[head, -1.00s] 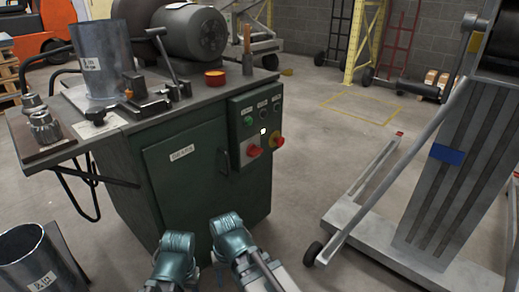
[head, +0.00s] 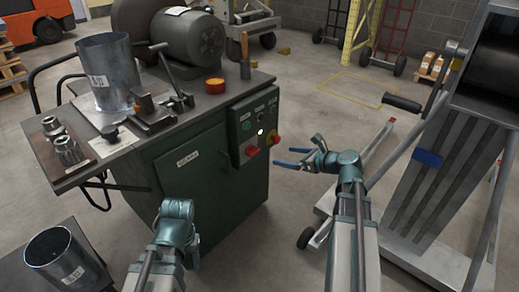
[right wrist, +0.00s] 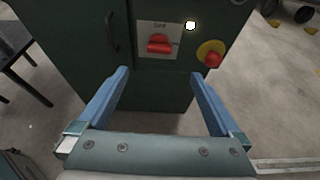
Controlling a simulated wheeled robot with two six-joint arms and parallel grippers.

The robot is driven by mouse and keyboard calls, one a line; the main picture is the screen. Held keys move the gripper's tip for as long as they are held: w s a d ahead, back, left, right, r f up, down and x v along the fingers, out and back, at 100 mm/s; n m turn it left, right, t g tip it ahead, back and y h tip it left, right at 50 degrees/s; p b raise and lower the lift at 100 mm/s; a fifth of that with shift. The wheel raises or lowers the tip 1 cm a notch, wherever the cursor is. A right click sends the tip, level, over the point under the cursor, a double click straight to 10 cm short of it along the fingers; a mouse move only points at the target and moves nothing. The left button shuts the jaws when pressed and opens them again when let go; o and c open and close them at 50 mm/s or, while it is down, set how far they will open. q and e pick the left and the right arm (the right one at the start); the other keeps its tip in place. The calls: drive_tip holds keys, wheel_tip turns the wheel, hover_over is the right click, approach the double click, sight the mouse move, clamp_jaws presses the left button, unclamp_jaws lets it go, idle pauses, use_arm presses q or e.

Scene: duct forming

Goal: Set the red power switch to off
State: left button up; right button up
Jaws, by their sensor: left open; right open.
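The red power switch (head: 252,151) is a red handle on a pale plate on the front panel of the green machine cabinet (head: 200,180). In the right wrist view the switch (right wrist: 160,44) lies ahead, between the fingers in the picture; the lettering above it is too small to read surely. My right gripper (head: 283,156) is open and empty, its blue fingers pointing at the panel from the right. In the right wrist view it (right wrist: 160,73) is apart from the switch. My left gripper (head: 178,212) is low in front of the cabinet, its fingers mostly hidden.
A red mushroom button on a yellow base (head: 273,139) sits just right of the switch, with a lit white lamp (head: 261,131) above. A grey machine with a crank (head: 405,103) stands at the right. A metal cylinder (head: 67,259) stands at lower left. Floor between is clear.

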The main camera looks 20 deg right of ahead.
sight(256, 152)
drive_tip(key=b+x, duration=0.5)
drive_tip(key=x, duration=0.7)
drive_tip(key=shift+w+a+f, duration=0.1)
drive_tip(key=shift+w+f, duration=0.1)
drive_tip(key=shift+f, duration=0.05)
drive_tip(key=shift+w+a+f, duration=0.2)
drive_tip(key=shift+w+a, duration=0.15)
drive_tip(key=shift+w, duration=0.15)
drive_tip(key=c, duration=1.4)
